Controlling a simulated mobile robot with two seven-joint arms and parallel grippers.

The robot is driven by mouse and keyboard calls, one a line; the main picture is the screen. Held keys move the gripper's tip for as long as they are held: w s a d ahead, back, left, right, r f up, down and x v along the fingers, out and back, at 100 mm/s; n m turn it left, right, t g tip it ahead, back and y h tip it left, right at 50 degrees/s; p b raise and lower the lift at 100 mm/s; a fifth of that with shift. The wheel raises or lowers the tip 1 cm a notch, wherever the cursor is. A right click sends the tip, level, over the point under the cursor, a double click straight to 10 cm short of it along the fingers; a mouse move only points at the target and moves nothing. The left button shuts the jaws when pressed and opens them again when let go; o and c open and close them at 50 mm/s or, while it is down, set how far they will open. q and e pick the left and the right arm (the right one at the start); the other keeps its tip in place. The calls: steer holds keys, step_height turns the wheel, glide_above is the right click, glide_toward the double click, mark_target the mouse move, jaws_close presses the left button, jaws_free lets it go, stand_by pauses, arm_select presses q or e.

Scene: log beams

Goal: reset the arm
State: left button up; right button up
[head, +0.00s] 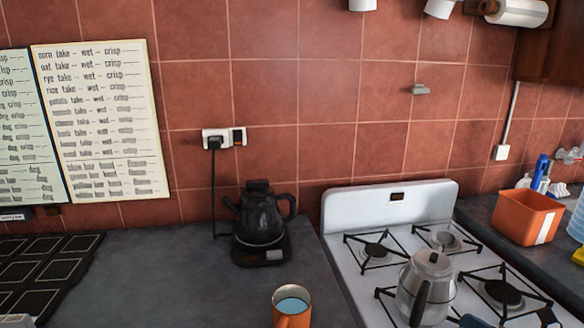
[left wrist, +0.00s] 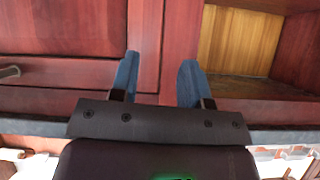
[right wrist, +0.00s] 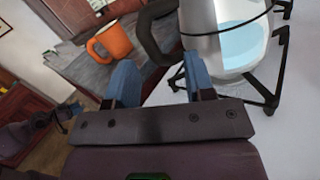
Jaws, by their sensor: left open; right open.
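My left gripper (left wrist: 158,78) is open and empty in the left wrist view, its blue fingers apart in front of a dark red wooden cabinet (left wrist: 62,28). My right gripper (right wrist: 160,80) is open in the right wrist view, with nothing held between its fingers. A silver kettle (right wrist: 235,45) with a dark handle (right wrist: 150,30) shows just beyond the right fingers. In the head view the kettle (head: 436,280) stands on the white stove. The left gripper is not visible there; a small blue tip at the bottom edge may be the right gripper's.
An orange mug (head: 291,306) stands on the dark counter (head: 180,280), with a black electric kettle (head: 260,220) behind it. The white stove (head: 350,245) has several black burners. An orange bin (head: 525,216) sits on the right counter. An open cabinet compartment (left wrist: 238,42) shows in the left wrist view.

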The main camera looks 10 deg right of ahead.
steer(key=s+f+m+g+h, duration=0.3)
steer(key=m+h, duration=0.5)
steer(key=m, duration=0.8)
steer(key=s+f+m+g+h, duration=0.1)
steer(key=s+f+m+h, duration=0.55)
steer(key=m, duration=0.95)
steer(key=s+a+f+m+g+y, duration=0.3)
steer(key=s+a+m+g, duration=0.55)
steer(key=s+a, duration=0.2)
steer(key=w+f+n+t, duration=0.1)
steer(key=w+f+t, duration=0.6)
steer(key=f, duration=0.3)
steer(key=shift+d+t, duration=0.15)
steer(key=shift+t, duration=0.2)
steer(key=shift+f+n, duration=0.1)
steer(key=shift+n, duration=0.15)
